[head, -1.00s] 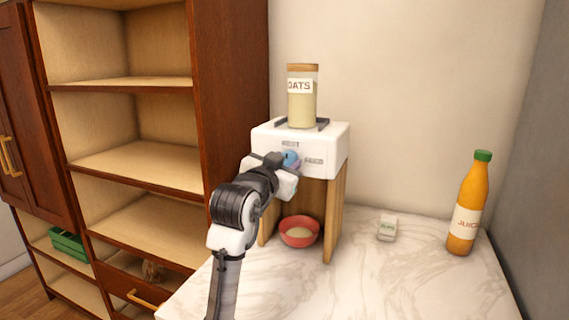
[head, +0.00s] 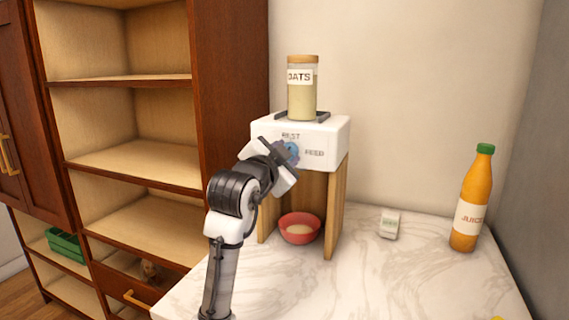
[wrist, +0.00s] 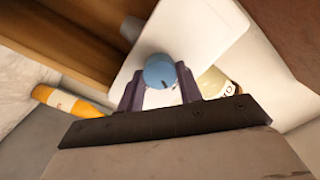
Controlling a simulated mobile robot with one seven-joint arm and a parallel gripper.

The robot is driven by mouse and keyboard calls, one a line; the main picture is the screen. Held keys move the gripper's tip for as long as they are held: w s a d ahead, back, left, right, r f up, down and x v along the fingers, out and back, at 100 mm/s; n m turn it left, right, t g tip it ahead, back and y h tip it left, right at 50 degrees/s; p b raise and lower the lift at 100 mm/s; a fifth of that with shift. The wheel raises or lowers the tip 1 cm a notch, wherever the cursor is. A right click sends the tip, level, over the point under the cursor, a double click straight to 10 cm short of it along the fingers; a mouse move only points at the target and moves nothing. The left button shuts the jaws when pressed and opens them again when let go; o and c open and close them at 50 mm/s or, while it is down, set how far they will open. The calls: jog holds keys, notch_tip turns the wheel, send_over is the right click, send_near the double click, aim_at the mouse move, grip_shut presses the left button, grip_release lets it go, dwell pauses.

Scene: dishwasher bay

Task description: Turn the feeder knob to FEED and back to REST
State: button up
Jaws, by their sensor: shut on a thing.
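The feeder (head: 325,135) is a white box on wooden side panels, with REST printed above its blue knob (head: 293,150) and FEED to the right. My gripper (head: 285,154) is at the feeder's front and partly covers the knob. In the wrist view the gripper (wrist: 160,88) is shut on the blue knob (wrist: 159,71), with one finger on each side. The gripper is rolled, so the wrist view is tilted.
An oats jar (head: 302,90) stands on the feeder. A red bowl (head: 300,229) with pale contents sits beneath it. A small white box (head: 389,224) and a juice bottle (head: 468,200) stand right on the marble counter (head: 370,280). Wooden shelves (head: 130,160) stand left.

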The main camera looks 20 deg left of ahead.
jog(key=m+b, duration=0.5)
jog(key=m, duration=0.7)
jog(key=shift+f+m, duration=0.1)
jog(key=shift+m, duration=0.2)
dwell(0.4)
jog(key=o, duration=1)
jog(key=s+b, duration=0.3)
jog(key=s, duration=1.1)
jog(key=shift+a, duration=0.2)
